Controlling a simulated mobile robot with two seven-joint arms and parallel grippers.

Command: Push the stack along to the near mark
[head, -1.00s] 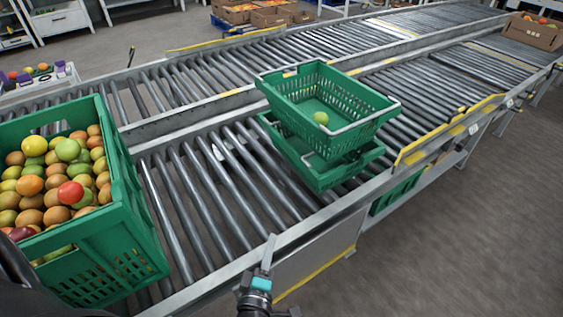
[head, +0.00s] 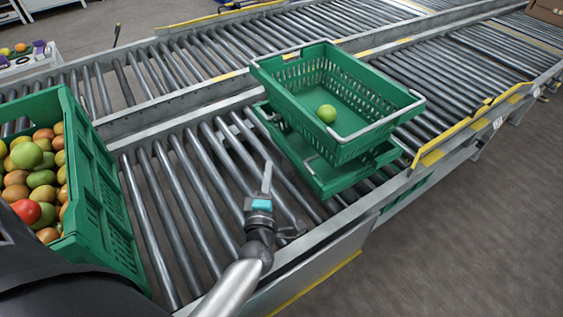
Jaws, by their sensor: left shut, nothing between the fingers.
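The stack is two green baskets on the roller conveyor. My left gripper (head: 267,178) is shut and empty, over the rollers to the left of the lower basket, with a visible gap to the stack. A short yellow mark (head: 225,77) shows on the far rail left of the stack, and another (head: 369,52) right of it. I cannot tell which is the near mark. My right gripper is out of view.
A large green crate (head: 95,190) full of mixed tomatoes stands on the conveyor at left. Bare rollers (head: 175,185) lie between it and the stack. A yellow-edged guide (head: 465,130) runs along the near side at right. A second roller line (head: 180,75) runs behind.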

